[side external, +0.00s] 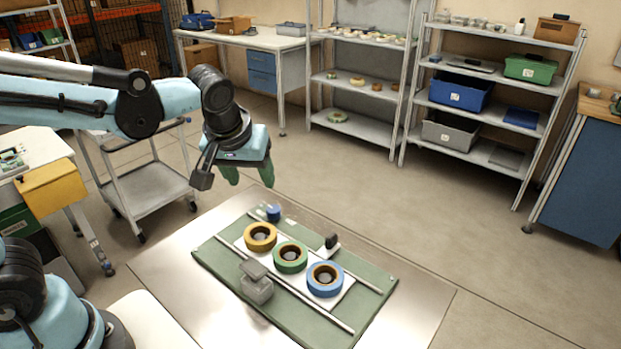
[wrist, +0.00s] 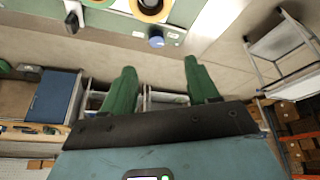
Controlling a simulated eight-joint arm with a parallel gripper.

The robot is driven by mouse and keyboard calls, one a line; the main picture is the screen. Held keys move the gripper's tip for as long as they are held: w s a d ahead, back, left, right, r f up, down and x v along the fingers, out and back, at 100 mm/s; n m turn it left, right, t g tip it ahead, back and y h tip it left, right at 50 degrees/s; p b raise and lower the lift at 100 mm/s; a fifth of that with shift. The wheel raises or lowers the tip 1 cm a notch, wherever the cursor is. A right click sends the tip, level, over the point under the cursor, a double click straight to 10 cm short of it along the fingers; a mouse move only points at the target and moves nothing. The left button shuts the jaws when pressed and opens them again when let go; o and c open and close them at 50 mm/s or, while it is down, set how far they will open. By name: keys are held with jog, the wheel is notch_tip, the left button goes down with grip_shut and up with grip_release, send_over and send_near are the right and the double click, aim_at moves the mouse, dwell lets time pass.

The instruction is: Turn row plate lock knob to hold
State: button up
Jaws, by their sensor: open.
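A green board (side external: 225,262) lies on the metal table with a white row plate (side external: 345,291) between two rails. The plate carries a yellow reel (side external: 260,231), a green reel (side external: 290,247) and a blue reel (side external: 325,266). A blue knob (side external: 273,213) stands at the board's far-left end; it also shows in the wrist view (wrist: 156,41). A black upright piece (side external: 331,241) stands on a white block behind the reels. I cannot tell which is the lock knob, nor its setting. My gripper (side external: 248,178), with green fingers, is open and empty above and beyond the board's far-left end.
A grey block-like fixture (side external: 256,283) stands on the board's near side. Bare metal tabletop (side external: 160,272) surrounds the board. A wheeled cart (side external: 150,185) stands at the left. Shelves (side external: 490,100) and a workbench (side external: 255,45) stand at the back, clear of the table.

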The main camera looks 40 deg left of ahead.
aim_at(273, 209)
jog(key=w+f+n, duration=0.1)
jog(key=w+f, duration=0.1)
jog(key=f, duration=0.2)
jog(key=w+a+f+n, duration=0.1)
jog(key=w+f, duration=0.1)
jog(key=f, duration=0.2)
jog(key=w+a+f+n+g+y, duration=0.1)
jog(key=w+f, duration=0.1)
jog(key=f, duration=0.2)
jog(key=shift+w+f, duration=0.3)
jog(key=shift+w, duration=0.05)
jog(key=shift+c, duration=0.2)
jog(key=c, duration=1)
